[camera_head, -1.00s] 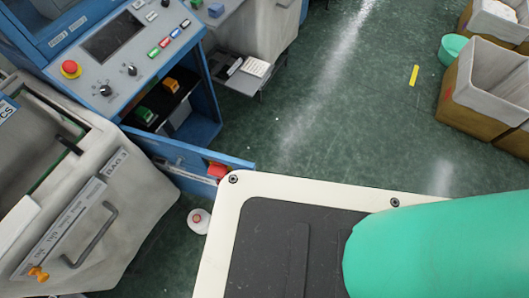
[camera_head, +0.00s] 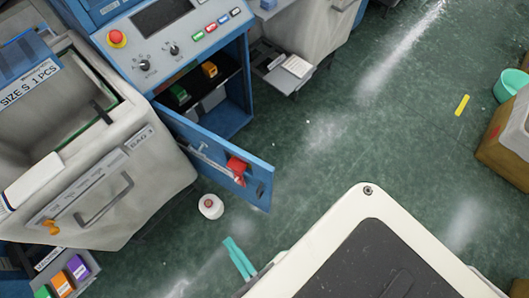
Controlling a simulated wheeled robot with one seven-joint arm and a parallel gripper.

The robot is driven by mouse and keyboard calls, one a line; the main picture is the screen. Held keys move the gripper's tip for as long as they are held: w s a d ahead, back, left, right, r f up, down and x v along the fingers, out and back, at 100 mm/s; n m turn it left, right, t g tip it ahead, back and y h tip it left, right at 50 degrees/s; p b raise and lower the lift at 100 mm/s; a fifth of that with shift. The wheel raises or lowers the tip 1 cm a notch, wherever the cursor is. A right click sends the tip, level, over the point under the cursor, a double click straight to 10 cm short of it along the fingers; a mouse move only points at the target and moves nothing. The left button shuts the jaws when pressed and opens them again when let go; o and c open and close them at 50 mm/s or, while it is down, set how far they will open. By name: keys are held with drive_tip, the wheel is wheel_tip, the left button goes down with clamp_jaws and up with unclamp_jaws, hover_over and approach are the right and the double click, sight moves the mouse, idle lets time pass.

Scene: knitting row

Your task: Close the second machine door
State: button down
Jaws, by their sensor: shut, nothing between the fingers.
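A blue machine (camera_head: 205,50) stands at the upper middle, with a grey control panel and a red stop button. Its low blue door (camera_head: 217,155) hangs open, swung out toward the lower right. A red latch or handle (camera_head: 237,167) sits near the door's free end. The open compartment behind it shows a green and an orange thing inside. My gripper (camera_head: 235,250) shows as narrow teal fingers at the bottom middle, shut and empty. It is below the door's free end, apart from it. The rest of my arm is hidden.
A grey bin (camera_head: 100,160) with a handle stands left of the door. A white spool (camera_head: 211,206) lies on the floor below the door. A cardboard box (camera_head: 505,140) and teal bucket (camera_head: 512,85) are at right.

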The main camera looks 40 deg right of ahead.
wheel_tip(320, 180, down, 7)
drive_tip(key=w+d+m+g+h, duration=0.1)
drive_tip(key=m+g+h, duration=0.1)
drive_tip(key=m+h, duration=0.5)
drive_tip(key=m+g+h, duration=0.7)
drive_tip(key=g+h, duration=0.1)
drive_tip(key=h, duration=0.1)
approach(265, 181)
drive_tip(key=x, duration=0.6)
drive_tip(key=shift+d+r, duration=0.2)
drive_tip(key=shift+r, duration=0.15)
drive_tip(key=shift+w+d, duration=0.1)
